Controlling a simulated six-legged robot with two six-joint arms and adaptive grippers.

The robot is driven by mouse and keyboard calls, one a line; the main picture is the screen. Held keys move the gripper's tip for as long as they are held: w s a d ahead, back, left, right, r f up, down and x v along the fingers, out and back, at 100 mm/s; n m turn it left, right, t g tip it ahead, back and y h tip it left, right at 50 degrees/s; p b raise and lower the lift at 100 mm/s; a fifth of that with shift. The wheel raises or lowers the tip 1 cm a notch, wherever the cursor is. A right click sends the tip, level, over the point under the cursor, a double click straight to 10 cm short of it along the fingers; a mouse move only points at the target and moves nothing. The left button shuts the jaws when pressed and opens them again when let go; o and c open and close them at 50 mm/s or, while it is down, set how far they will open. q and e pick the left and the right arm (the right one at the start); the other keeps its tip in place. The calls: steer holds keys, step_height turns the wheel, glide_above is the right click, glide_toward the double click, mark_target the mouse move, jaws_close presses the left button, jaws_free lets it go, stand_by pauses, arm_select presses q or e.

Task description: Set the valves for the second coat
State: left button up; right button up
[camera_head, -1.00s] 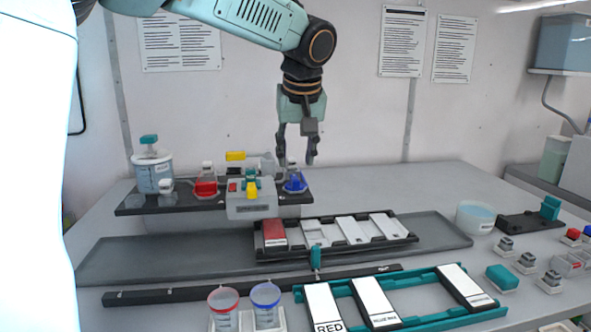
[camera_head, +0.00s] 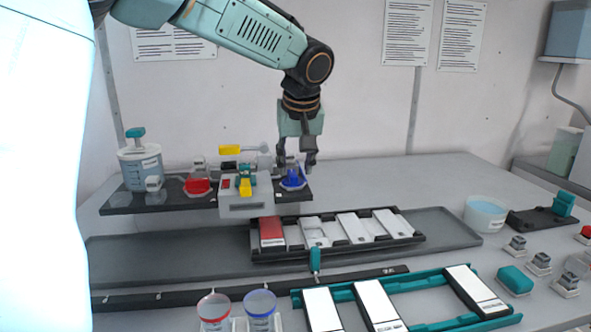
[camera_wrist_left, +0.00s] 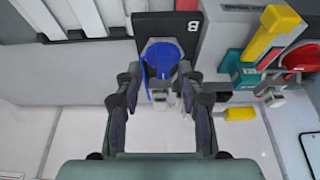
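The proportioner block (camera_head: 245,196) is a grey box with a yellow lever (camera_head: 245,186) and a red piece on it. The lever also shows in the left wrist view (camera_wrist_left: 272,30). My left gripper (camera_head: 296,168) points down just above the blue flask. In the left wrist view its fingers (camera_wrist_left: 160,115) are apart, with the blue flask (camera_wrist_left: 160,60) beyond and between them, apparently untouched. My right gripper is not in view.
A black rack (camera_head: 335,246) with one red panel and several white panels lies on a grey tray (camera_head: 450,228). A teal frame (camera_head: 430,325), two cups (camera_head: 260,304) and a clear bucket (camera_head: 486,213) are nearby.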

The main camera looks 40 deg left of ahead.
arm_select(q)
steer(key=shift+w+a+f, duration=0.2)
steer(key=shift+a+f, duration=0.05)
steer(key=shift+f, duration=0.35)
steer(key=shift+a+f, duration=0.35)
steer(key=shift+a, duration=0.05)
steer(key=shift+d+r, duration=0.1)
steer(key=shift+d, duration=0.15)
steer(key=shift+c, duration=0.9)
steer(key=shift+a, duration=0.2)
steer(key=c, duration=0.4)
jaws_close()
